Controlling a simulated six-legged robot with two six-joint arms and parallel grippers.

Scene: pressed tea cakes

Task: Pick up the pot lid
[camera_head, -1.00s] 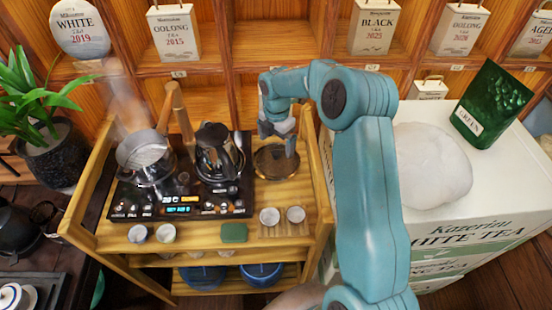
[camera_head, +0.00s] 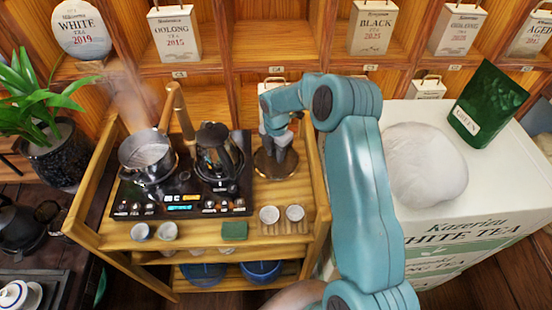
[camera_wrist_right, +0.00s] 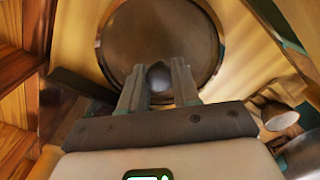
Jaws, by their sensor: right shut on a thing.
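The pot lid (camera_head: 262,168), a round, dark brown disc with a paler rim, is at the right end of the wooden stand's top, right of the black stove (camera_head: 130,206). My right gripper (camera_head: 276,157) comes down over it. The right wrist view shows the lid (camera_wrist_right: 160,30) beyond the fingers (camera_wrist_right: 159,84), which are shut on its rounded grey knob. I cannot tell whether the lid touches the wood. My left gripper is not in view.
A steaming steel pot (camera_head: 145,152) and a dark glass kettle (camera_head: 216,150) stand on the stove. Small cups (camera_head: 269,215) and a green cloth (camera_head: 235,230) lie in front. The stand's side rail (camera_head: 316,170) is close on the right.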

